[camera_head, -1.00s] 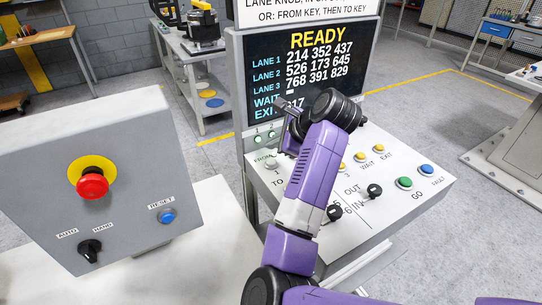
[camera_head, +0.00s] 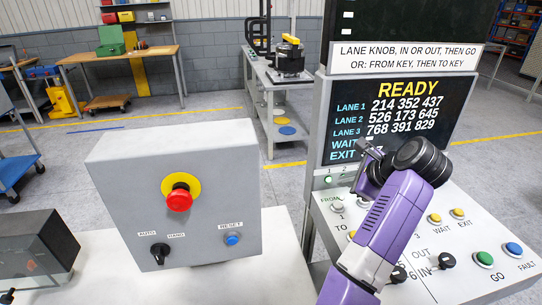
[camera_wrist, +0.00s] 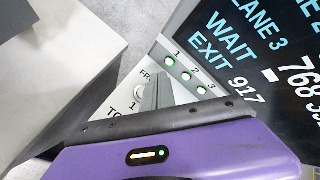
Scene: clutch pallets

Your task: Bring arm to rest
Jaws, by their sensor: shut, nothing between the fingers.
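My purple arm reaches up over the right-hand control panel (camera_head: 430,280) in the head view. My gripper (camera_head: 364,150) is at the arm's end, in front of the lower left of the READY screen (camera_head: 400,118). It holds nothing. In the wrist view the shut grey fingers (camera_wrist: 160,85) point toward the panel's corner, by a white FROM key and lamps 1, 2 and 3 (camera_wrist: 185,76). Whether the fingertips touch the panel cannot be told. Part of the panel's keys and labels is hidden behind my arm.
A grey box with a red emergency button (camera_head: 179,198), an AUTO/HAND knob (camera_head: 159,252) and a blue RESET button (camera_head: 232,239) stands left of my arm. A dark clear-sided case (camera_head: 40,258) is at the far left. Open floor (camera_head: 100,150) lies behind the box.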

